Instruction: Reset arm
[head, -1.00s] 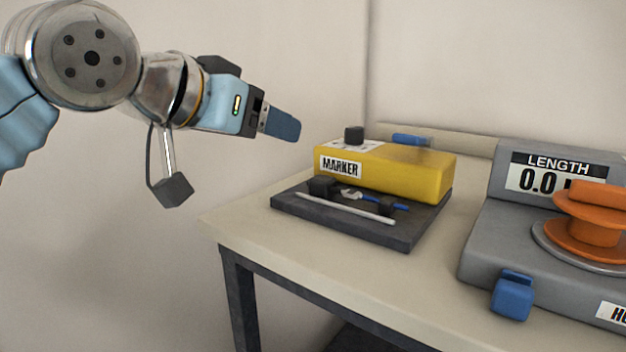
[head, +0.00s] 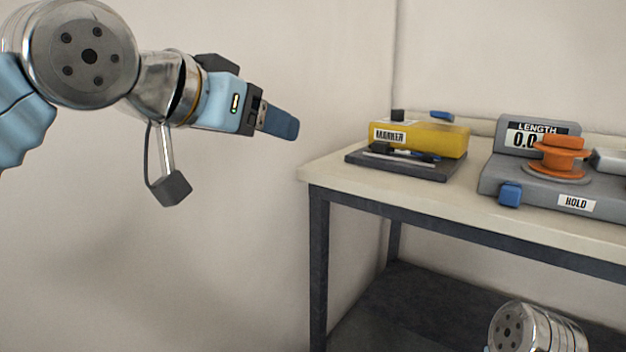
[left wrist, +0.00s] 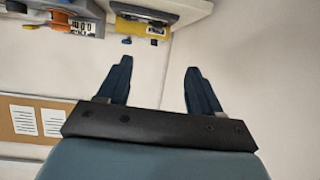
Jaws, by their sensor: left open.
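My left arm comes in from the left of the head view, raised in front of the bare wall. Its gripper (head: 280,123) points right, in the air to the left of the table and apart from it. In the left wrist view its two blue fingers (left wrist: 158,85) stand wide apart with nothing between them. A metal joint of my right arm (head: 535,328) shows at the bottom right of the head view. My right gripper is out of view.
The table (head: 330,174) holds a yellow marker unit (head: 440,139) on a dark base and a grey length gauge (head: 500,178) with an orange spool (head: 562,155). A dark lower shelf (head: 420,300) is below. A corkboard (left wrist: 60,122) with papers shows in the left wrist view.

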